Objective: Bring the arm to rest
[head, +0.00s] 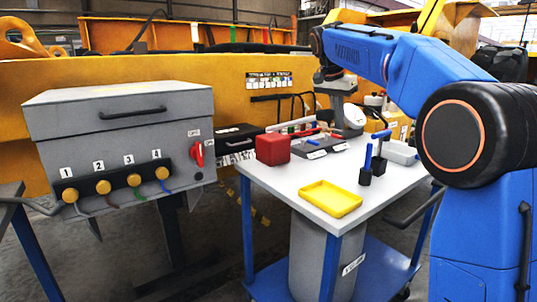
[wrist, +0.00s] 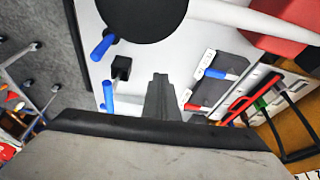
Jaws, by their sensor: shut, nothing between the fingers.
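My blue arm (head: 365,48) reaches out over the white-topped cart (head: 290,178) in the head view, then bends down at its far end. My gripper shows in the wrist view (wrist: 160,78) with its grey fingers together and nothing between them. It hangs over the cart top, between a black block (wrist: 121,67) and a grey rack (wrist: 213,88) holding blue- and red-handled pieces. The fingertips are hard to make out in the head view. I cannot tell how high they are above the top.
A yellow tray (head: 330,198), a red box (head: 272,149) and blue-handled black blocks (head: 379,165) stand on the cart. A grey bin (head: 400,153) is at its right. A grey cabinet (head: 125,130) with numbered knobs and a red switch stands left. The cart's front left top is clear.

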